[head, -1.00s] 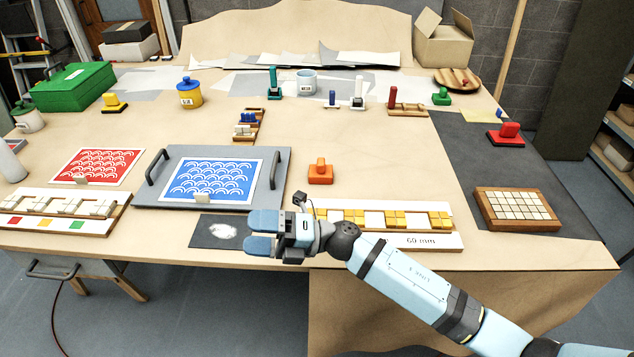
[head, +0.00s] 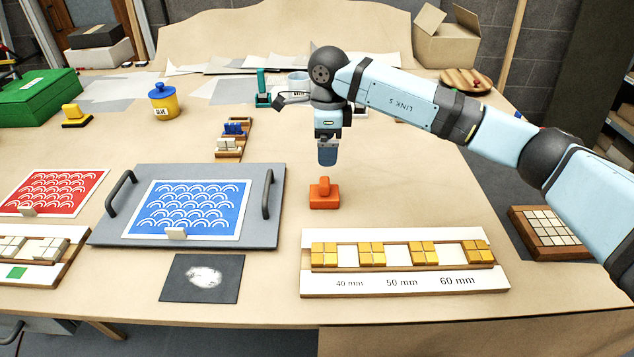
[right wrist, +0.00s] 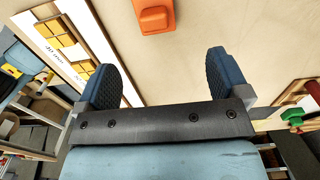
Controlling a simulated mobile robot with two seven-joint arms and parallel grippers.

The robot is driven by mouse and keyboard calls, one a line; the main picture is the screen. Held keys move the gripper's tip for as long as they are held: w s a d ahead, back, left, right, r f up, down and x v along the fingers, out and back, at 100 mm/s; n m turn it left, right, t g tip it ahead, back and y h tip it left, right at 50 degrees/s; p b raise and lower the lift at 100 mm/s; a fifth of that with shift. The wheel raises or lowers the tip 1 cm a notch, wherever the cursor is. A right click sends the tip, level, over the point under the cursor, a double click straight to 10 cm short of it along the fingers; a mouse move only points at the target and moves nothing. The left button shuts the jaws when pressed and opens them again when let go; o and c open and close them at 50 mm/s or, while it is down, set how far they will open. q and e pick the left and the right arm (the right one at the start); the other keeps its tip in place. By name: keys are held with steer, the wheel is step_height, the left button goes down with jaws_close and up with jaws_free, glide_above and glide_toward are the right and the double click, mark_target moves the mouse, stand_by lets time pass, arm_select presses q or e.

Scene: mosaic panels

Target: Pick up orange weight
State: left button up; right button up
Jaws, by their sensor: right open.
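The orange weight (head: 324,194) is a small block with a raised grip, standing on the bare table between the blue panel and the yellow tile rack. My right gripper (head: 327,155) points down above it in the head view, with a gap between fingertips and weight. In the right wrist view the two fingers (right wrist: 168,80) are apart with nothing between them. There the orange weight (right wrist: 154,16) lies beyond the fingertips at the top edge. My left gripper is in neither view.
A grey tray (head: 100,232) with handles holds the blue panel (head: 190,208) at left. A rack of yellow tiles (head: 400,285) lies in front of the weight. A yellow glue jar (head: 163,103) stands farther back.

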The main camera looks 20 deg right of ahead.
mark_target(326, 180)
steer(key=shift+d+f, duration=0.1)
steer(key=shift+f, duration=0.15)
steer(key=f, duration=0.3)
steer(key=shift+s, duration=0.35)
step_height(326, 180, down, 4)
steer(key=shift+f, duration=0.1)
steer(key=shift+a+f, duration=0.2)
steer(key=shift+f, duration=0.45)
step_height(326, 180, down, 4)
steer(key=shift+a+f, duration=0.15)
steer(key=shift+f, duration=0.05)
steer(key=c, duration=1.3)
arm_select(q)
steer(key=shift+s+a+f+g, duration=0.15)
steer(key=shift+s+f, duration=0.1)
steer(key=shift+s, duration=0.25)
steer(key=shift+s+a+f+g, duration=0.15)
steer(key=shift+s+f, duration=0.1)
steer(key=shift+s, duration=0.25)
arm_select(e)
steer(key=shift+r, duration=0.1)
steer(key=shift+c, duration=0.3)
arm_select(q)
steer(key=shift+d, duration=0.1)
arm_select(e)
steer(key=shift+r, duration=0.1)
